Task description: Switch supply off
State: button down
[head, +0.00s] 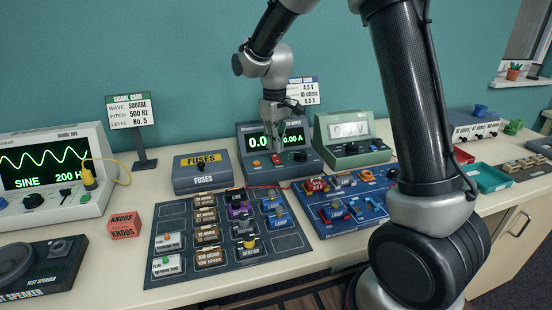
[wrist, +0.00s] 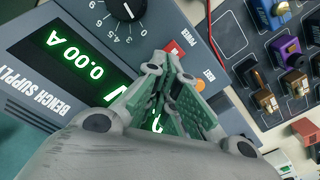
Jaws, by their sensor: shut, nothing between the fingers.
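The bench supply (head: 248,158) is a dark blue-grey box at the back of the table. Its green display (head: 259,140) is lit and partly hidden by my gripper. In the wrist view the supply (wrist: 30,75) appears rotated, with 0.00 A readable and the voltage covered by my fingers. A red switch (wrist: 173,48) is on its front panel, beside a black dial (wrist: 124,8) and an orange reset button (wrist: 197,84). My gripper (wrist: 166,62) is shut and empty, its tips close to the red switch. I cannot tell whether they touch it. In the head view my gripper (head: 276,150) points down at the panel.
A fuses box (head: 202,180) stands left of the supply and a green meter (head: 352,150) right of it. A dark component board (head: 180,225) and a blue board (head: 335,222) lie in front. A card stand (head: 309,92) rises behind.

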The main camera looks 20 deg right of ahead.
aim_at(275, 156)
jog(key=shift+f, duration=1.15)
dwell(0.6)
jog(key=shift+r, duration=3.5)
jog(key=shift+f, duration=0.1)
jog(key=shift+m+g, duration=0.4)
jog(key=shift+m, duration=0.2)
jog(key=s, duration=0.1)
jog(key=s+d+f, duration=0.1)
jog(key=s, duration=0.2)
jog(key=shift+s+d+f, duration=0.15)
jog(key=shift+s+d, duration=0.1)
jog(key=shift+d, duration=0.05)
jog(key=s+d+r+m+t, duration=0.1)
jog(key=s+d+r, duration=0.2)
jog(key=s, duration=0.5)
jog(key=s+d+r+m+t, duration=0.2)
jog(key=s+d+r, duration=0.2)
jog(key=s+d, duration=0.2)
jog(key=s+d+r+m+t, duration=0.1)
jog(key=s+d+r+t, duration=0.1)
jog(key=s, duration=0.8)
jog(key=shift+s+d+r+m, duration=0.35)
jog(key=shift+d+r, duration=0.3)
jog(key=shift+d, duration=0.5)
